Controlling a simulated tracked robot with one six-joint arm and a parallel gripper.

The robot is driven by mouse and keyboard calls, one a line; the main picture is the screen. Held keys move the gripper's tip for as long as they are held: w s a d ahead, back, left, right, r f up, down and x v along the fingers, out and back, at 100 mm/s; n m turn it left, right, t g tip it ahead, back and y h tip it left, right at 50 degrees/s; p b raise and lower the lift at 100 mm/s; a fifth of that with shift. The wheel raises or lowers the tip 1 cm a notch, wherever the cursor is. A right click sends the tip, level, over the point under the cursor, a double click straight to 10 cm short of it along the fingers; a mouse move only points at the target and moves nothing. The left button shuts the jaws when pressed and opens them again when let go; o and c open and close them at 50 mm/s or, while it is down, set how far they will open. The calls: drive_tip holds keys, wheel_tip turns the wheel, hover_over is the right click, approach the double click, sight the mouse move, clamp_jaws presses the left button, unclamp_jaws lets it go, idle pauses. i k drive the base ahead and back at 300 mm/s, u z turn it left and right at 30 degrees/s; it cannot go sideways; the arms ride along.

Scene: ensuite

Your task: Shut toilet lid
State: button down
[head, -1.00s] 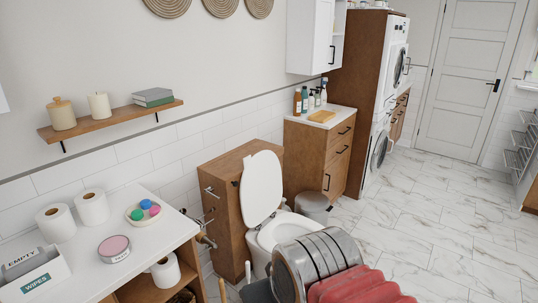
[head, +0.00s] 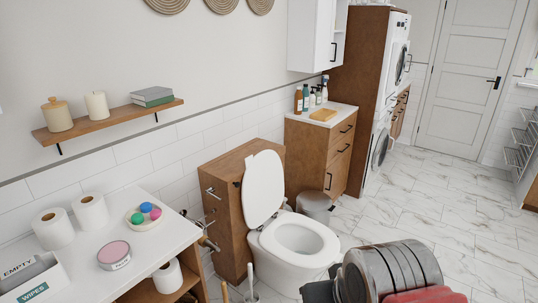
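The white toilet lid (head: 262,188) stands raised, leaning back toward the wooden cistern cabinet (head: 226,210) in the head view. The white toilet bowl (head: 290,262) is below it, with the seat (head: 326,239) lying down on the bowl and its opening showing. At the bottom right, a metallic cylindrical part of my arm and a red part show in front of the floor, right of the bowl and apart from the lid. My gripper's fingers are not visible.
A white counter (head: 150,232) with toilet rolls (head: 90,211) and a dish stands at the left. Handles and a brush stand left of the bowl. A grey bin (head: 314,203) is behind it. Marble floor (head: 430,215) is clear at the right.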

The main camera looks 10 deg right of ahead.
sight(262, 189)
drive_tip(key=z, duration=1.3)
drive_tip(key=i, duration=1.75)
drive_tip(key=u, duration=0.65)
